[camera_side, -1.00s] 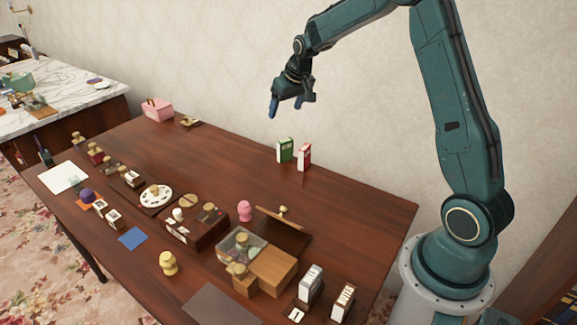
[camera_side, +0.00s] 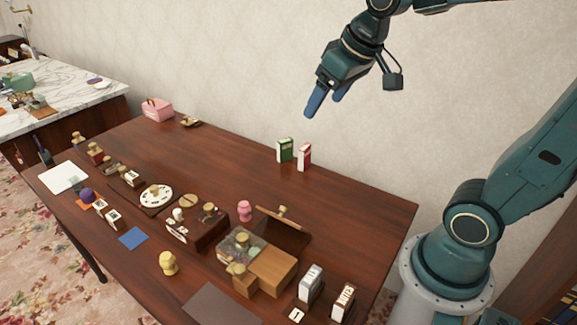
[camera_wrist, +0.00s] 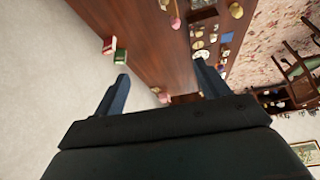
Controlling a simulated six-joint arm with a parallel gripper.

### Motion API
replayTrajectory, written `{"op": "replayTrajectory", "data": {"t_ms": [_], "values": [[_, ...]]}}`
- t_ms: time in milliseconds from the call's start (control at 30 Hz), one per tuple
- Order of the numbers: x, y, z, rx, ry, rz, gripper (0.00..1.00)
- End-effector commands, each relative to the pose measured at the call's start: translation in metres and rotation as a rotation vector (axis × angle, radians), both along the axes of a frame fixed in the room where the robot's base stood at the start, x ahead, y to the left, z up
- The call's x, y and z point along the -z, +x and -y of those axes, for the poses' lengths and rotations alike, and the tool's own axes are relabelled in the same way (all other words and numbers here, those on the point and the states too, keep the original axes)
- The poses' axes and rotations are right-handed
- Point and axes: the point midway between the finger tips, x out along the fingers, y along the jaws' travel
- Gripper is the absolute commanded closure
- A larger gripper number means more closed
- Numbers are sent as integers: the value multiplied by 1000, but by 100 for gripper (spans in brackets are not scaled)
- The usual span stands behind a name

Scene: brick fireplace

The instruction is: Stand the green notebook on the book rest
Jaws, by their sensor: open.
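The green notebook (camera_side: 284,150), a small upright green block with pale edges, stands at the table's back edge near the wall. It also shows in the wrist view (camera_wrist: 120,56), near one fingertip in the picture. A dark sloped wooden stand with a knobbed top bar (camera_side: 284,234), right of the table's middle, may be the book rest; I cannot be sure. My gripper (camera_side: 327,99) is open and empty, high above the table's back edge, apart from the notebook. Its two blue fingers also show in the wrist view (camera_wrist: 160,74).
A red and white block (camera_side: 304,157) stands right beside the green notebook. A wooden box (camera_side: 272,272) and grey and brown upright blocks (camera_side: 311,283) stand at the front right. Several small knobbed items crowd the left and middle. The back middle of the table (camera_side: 220,150) is clear.

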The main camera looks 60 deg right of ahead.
Motion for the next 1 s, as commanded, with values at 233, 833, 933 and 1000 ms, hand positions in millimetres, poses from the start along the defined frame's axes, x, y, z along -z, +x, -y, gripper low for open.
{"op": "replayTrajectory", "data": {"t_ms": [233, 833, 933, 1000], "values": [[3, -65, -24, -55, 1, 19, 26], [20, -120, -37, -101, 5, 26, 26], [20, -120, -37, -101, 5, 26, 26], [20, -120, -37, -101, 5, 26, 26]]}}
